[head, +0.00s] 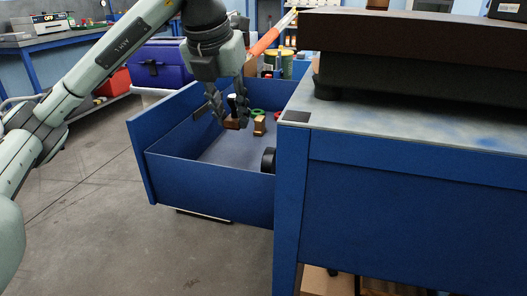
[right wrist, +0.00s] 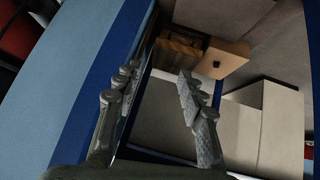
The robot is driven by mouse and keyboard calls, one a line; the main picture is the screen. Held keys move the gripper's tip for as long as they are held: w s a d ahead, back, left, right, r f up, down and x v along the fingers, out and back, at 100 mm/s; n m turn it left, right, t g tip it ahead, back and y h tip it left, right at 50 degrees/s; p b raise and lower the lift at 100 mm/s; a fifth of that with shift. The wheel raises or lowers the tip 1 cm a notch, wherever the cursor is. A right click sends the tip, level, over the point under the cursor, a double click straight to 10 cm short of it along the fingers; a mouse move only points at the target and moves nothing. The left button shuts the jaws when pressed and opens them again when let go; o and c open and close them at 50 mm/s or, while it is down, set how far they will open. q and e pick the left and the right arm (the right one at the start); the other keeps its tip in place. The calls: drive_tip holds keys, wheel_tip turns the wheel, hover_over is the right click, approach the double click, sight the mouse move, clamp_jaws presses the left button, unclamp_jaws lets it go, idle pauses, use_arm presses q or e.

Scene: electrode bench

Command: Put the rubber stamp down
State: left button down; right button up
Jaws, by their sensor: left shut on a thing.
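The rubber stamp has a brown block base (head: 232,124) and a dark handle. It is upright inside the open blue drawer (head: 205,182) in the head view. My left gripper (head: 229,101) points down into the drawer and is shut on the stamp's handle. The fingers partly hide the handle. I cannot tell whether the base touches the drawer floor. My right gripper (right wrist: 160,95) shows in the right wrist view with its fingers apart and nothing between them. It is not visible in the head view.
The drawer also holds a small brown block (head: 260,126), a green ring (head: 257,112) and a black round thing (head: 268,160). The blue bench (head: 400,200) is right of it. A wooden box (right wrist: 228,57) shows in the right wrist view.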

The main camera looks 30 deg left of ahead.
use_arm(q)
drive_tip(key=f, duration=0.2)
drive_tip(key=f+b, duration=0.1)
drive_tip(key=f, duration=0.1)
drive_tip(key=shift+s+f, duration=0.2)
drive_tip(key=shift+f, duration=0.2)
wheel_tip(320, 180, down, 4)
drive_tip(key=shift+f+b, duration=0.25)
drive_tip(key=shift+b, duration=0.15)
drive_tip(key=shift+w, duration=0.1)
use_arm(e)
drive_tip(key=w+a+r+t+y, duration=0.3)
drive_tip(key=w+a+r+t, duration=0.2)
drive_tip(key=a+r, duration=0.2)
drive_tip(key=shift+a+r+n, duration=0.15)
drive_tip(key=shift+r+n, duration=0.25)
drive_tip(key=shift+r, duration=0.05)
drive_tip(key=shift+w+a+r, duration=0.1)
use_arm(q)
drive_tip(key=shift+f, duration=0.15)
use_arm(e)
drive_tip(key=shift+a+r+t, duration=0.25)
drive_tip(key=shift+r+t, duration=0.1)
drive_tip(key=shift+t, duration=0.05)
use_arm(q)
drive_tip(key=c, duration=1.2)
unclamp_jaws()
use_arm(e)
drive_tip(key=shift+r, duration=0.15)
